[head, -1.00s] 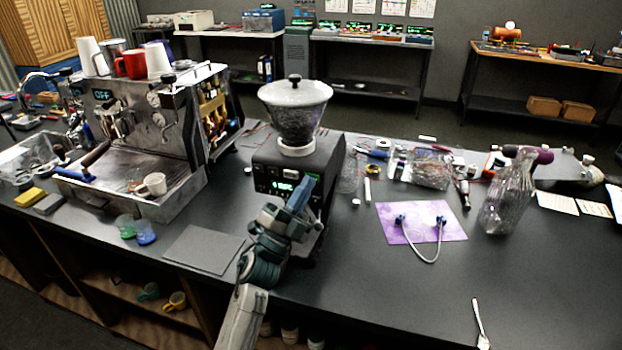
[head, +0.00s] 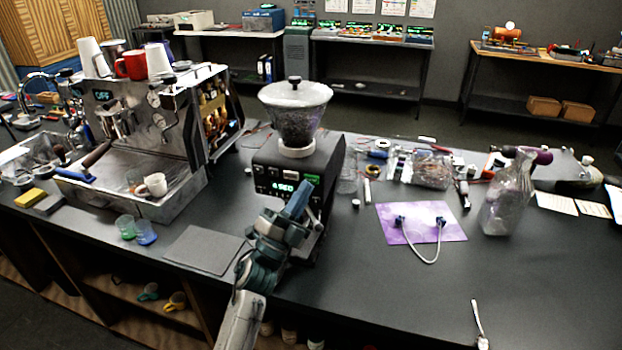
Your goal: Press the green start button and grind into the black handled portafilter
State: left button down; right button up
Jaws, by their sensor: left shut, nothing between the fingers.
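The grinder (head: 263,163) stands mid-counter, with its clear hopper (head: 297,122) full of dark beans on top. Its front has a lit display (head: 284,188) and a green start button (head: 312,180) at the right. My left gripper (head: 301,186) is shut and empty, its tip just below and left of the button, seemingly apart from it. The gripper and wrist cover the grinder's lower front, so I cannot see whether a portafilter sits there. A dark-handled portafilter (head: 97,153) and a blue handle (head: 76,174) show at the espresso machine. My right gripper is not in view.
The espresso machine (head: 150,195) stands at left with cups on top. A grey mat (head: 203,250) lies left of my arm. A purple sheet (head: 420,215), a glass jug (head: 507,195) and clutter lie at right.

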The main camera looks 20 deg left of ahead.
pick_arm(q)
jog(key=s+p, duration=0.1)
jog(key=s, duration=0.4)
dwell(0.4)
jog(key=shift+a, duration=0.1)
dwell(0.3)
